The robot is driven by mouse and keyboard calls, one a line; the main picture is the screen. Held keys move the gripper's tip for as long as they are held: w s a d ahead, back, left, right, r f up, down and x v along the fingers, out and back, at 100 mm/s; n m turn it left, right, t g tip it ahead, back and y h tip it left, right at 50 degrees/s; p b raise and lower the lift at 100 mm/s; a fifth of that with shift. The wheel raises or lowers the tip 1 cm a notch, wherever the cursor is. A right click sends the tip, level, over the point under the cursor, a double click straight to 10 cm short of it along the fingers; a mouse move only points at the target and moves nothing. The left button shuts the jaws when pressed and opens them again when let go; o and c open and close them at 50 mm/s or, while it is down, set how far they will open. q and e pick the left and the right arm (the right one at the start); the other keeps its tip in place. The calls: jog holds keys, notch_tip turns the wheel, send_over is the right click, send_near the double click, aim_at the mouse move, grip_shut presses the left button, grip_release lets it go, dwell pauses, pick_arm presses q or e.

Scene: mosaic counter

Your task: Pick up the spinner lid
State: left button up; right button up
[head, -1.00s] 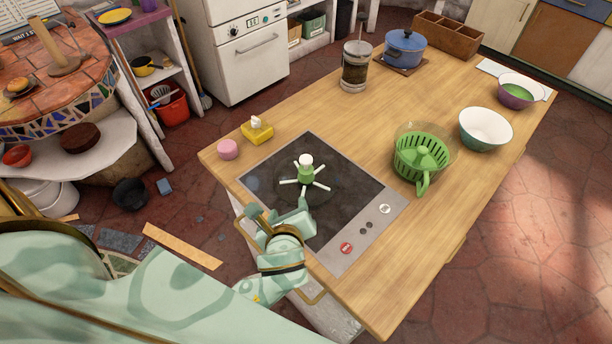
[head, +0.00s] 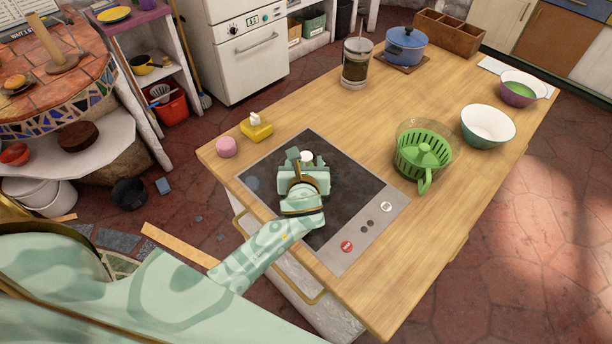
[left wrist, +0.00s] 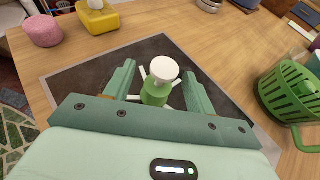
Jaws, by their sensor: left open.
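The spinner lid has a white knob, a green hub and white spokes. It stands on the dark cooktop (head: 350,190). In the head view my left gripper hides most of it, and only the white knob (head: 307,157) shows. In the left wrist view the lid (left wrist: 156,92) stands upright between the two fingers of my left gripper (left wrist: 159,74). The fingers are open on either side of the hub, with a gap visible near the knob. In the head view the left gripper (head: 305,167) is over the cooktop. My right gripper is not in view.
A green basket with a handle (head: 424,155) sits in a clear bowl right of the cooktop. A pink item (head: 226,147) and a yellow holder (head: 256,127) stand to its left. A French press (head: 355,65), blue pot (head: 405,45) and bowls (head: 488,126) are farther back. The middle of the counter is clear.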

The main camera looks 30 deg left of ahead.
pick_arm(q)
jog(key=x, duration=0.4)
jog(key=shift+w+d+r+b, duration=0.15)
jog(key=shift+w+b, duration=0.05)
jog(key=shift+b, duration=0.2)
jog(key=shift+r, duration=0.1)
jog(key=shift+c, duration=0.3)
